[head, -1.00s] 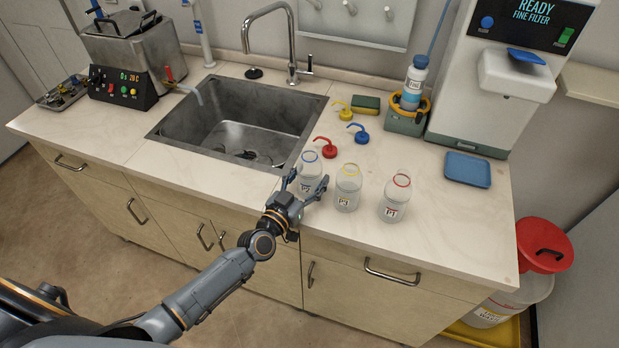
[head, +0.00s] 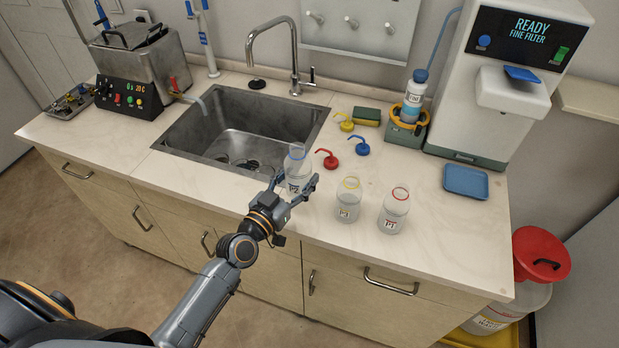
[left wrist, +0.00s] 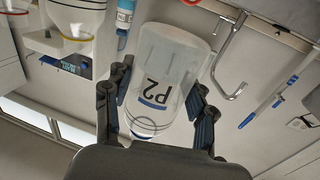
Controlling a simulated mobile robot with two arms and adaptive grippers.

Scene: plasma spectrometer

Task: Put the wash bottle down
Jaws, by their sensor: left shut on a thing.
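The wash bottle labelled P2 (head: 297,168) is translucent with a blue neck ring and has no cap on it. My left gripper (head: 294,189) is shut on it at the front of the counter, right of the sink's front corner. The bottle is close to upright in the head view; whether its base touches the counter is hidden by the gripper. In the left wrist view the bottle (left wrist: 170,75) sits between both fingers, label facing the camera. Two similar bottles stand to its right: a yellow-ringed one (head: 348,202) and a red-ringed one (head: 394,211). My right gripper is not in view.
The sink (head: 240,128) lies left of the bottle. Yellow (head: 345,123), red (head: 328,161) and blue (head: 360,147) spout caps lie behind it, near a sponge (head: 367,116). A blue tray (head: 466,182) lies at right. Bare counter lies between caps and tray.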

